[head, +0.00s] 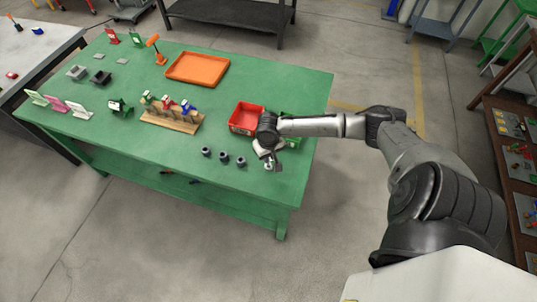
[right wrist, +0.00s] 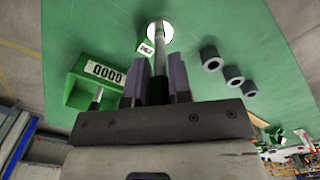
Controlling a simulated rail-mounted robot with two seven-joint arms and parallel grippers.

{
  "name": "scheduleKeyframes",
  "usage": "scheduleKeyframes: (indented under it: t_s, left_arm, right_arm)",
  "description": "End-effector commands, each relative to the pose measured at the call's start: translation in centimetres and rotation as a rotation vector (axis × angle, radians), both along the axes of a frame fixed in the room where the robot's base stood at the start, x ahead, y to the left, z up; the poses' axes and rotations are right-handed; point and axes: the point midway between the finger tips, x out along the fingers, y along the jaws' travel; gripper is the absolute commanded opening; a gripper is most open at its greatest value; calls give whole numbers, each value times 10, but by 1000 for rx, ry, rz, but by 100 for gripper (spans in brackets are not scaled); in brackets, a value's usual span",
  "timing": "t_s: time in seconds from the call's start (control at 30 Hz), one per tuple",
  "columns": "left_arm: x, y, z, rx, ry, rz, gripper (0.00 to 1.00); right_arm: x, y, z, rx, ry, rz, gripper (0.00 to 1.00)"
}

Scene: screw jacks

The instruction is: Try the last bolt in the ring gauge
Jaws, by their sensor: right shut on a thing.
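My right gripper (head: 267,158) is low over the right front part of the green table. In the right wrist view the right gripper (right wrist: 160,72) is shut on a bolt (right wrist: 160,58), whose grey shank sticks out between the dark fingers. The far end of the shank overlaps a bright round ring (right wrist: 160,30), which looks like the ring gauge. I cannot tell whether the bolt is inside the ring or only above it. A green bin (right wrist: 82,93) marked GOOD has another bolt (right wrist: 96,99) in it. My left gripper is not in view.
A red bin (head: 246,118) stands just behind my right gripper. Three dark cylinders (head: 223,157) stand in a row to its left. A wooden rack (head: 172,120) with coloured jacks and an orange tray (head: 198,68) are farther off. The table's right edge is close.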

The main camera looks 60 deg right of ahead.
Motion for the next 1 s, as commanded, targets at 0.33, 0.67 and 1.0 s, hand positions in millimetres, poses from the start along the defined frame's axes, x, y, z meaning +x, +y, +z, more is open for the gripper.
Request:
scheduleKeyframes:
  t_s: [0.33,0.67,1.0]
  left_arm:
    - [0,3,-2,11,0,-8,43]
    - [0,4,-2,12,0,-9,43]
    - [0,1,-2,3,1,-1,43]
  right_arm:
    - [0,0,-10,0,1,-1,0]
    - [0,0,-14,0,0,0,0]
    - [0,0,-14,0,0,0,0]
